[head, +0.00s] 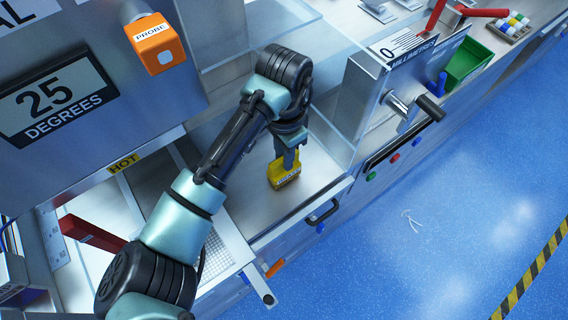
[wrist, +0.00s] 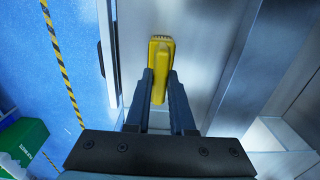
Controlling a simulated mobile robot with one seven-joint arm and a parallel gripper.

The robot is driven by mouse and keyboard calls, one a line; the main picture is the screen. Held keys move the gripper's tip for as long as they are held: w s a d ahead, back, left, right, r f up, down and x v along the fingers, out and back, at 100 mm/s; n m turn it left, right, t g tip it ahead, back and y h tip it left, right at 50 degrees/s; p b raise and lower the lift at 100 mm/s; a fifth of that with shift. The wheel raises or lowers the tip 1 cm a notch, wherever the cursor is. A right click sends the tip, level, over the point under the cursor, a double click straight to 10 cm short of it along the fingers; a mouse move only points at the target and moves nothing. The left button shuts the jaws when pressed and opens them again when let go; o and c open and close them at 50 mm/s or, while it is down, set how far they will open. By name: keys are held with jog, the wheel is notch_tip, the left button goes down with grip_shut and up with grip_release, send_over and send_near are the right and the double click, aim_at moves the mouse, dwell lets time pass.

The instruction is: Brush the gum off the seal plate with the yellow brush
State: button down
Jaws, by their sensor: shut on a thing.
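The yellow brush (head: 284,174) is in my gripper (head: 289,158), which reaches down over the bare metal deck of the machine in the head view. In the wrist view the brush (wrist: 160,62) sits between the two fingers of my gripper (wrist: 160,80), which are shut on it. Its far end shows a row of small dark marks. A pale gridded plate (head: 214,256), possibly the seal plate, lies at the lower left of the brush in the head view, partly behind my arm. I cannot make out any gum on it.
A panel reading 25 degrees (head: 55,97) with a HOT label (head: 124,162) stands at the left. An orange probe block (head: 154,45) is above my arm. A red lever (head: 92,233) is at lower left. A millimetres gauge with a crank (head: 413,112) stands right. A green bin (head: 468,62) is beyond.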

jog(key=shift+r+p, duration=2.2)
jog(key=shift+r, duration=0.45)
jog(key=shift+f, duration=0.1)
